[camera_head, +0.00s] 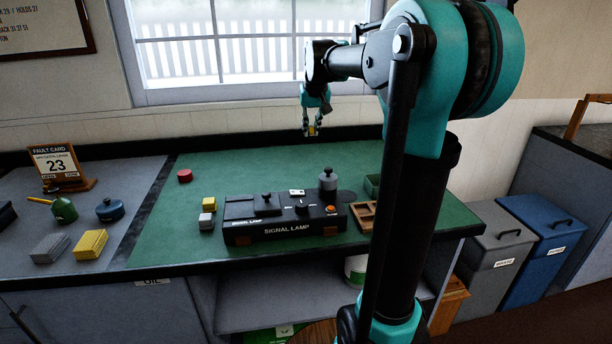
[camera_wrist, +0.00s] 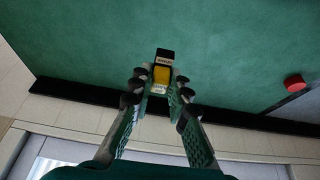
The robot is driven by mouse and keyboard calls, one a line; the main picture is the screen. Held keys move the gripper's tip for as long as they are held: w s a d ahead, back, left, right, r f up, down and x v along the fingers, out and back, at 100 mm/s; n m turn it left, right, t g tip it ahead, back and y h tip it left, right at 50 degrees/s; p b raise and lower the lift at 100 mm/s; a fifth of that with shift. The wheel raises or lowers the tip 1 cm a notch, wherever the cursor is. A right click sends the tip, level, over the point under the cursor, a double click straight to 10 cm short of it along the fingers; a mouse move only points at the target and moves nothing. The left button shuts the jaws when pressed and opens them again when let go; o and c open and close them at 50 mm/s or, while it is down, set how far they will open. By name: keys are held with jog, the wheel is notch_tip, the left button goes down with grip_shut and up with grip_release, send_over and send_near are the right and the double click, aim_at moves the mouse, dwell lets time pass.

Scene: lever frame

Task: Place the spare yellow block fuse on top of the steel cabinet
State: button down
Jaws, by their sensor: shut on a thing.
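My gripper (camera_head: 312,121) is shut on a small yellow block fuse (camera_head: 312,131) and holds it above the back of the green bench top. In the wrist view the yellow fuse (camera_wrist: 162,75) sits between the fingertips, with a black, labelled end pointing away from my gripper. I cannot tell for sure which thing is the steel cabinet; a grey cabinet-like unit (camera_head: 572,151) stands at the far right, partly cut off by the picture edge.
The green bench (camera_head: 265,168) carries the black signal lamp box (camera_head: 288,216), another yellow block (camera_head: 209,203) and a red disc (camera_head: 185,175). Yellow (camera_head: 90,243) and grey (camera_head: 50,248) packs lie left. Grey (camera_head: 497,251) and blue (camera_head: 543,236) bins stand right.

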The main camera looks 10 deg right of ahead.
aim_at(310, 182)
notch_tip(310, 182, down, 17)
jog(key=shift+f, duration=0.1)
dwell(0.4)
jog(key=c, duration=1.5)
grip_release()
jog(key=shift+f, duration=0.1)
jog(key=shift+o, duration=0.2)
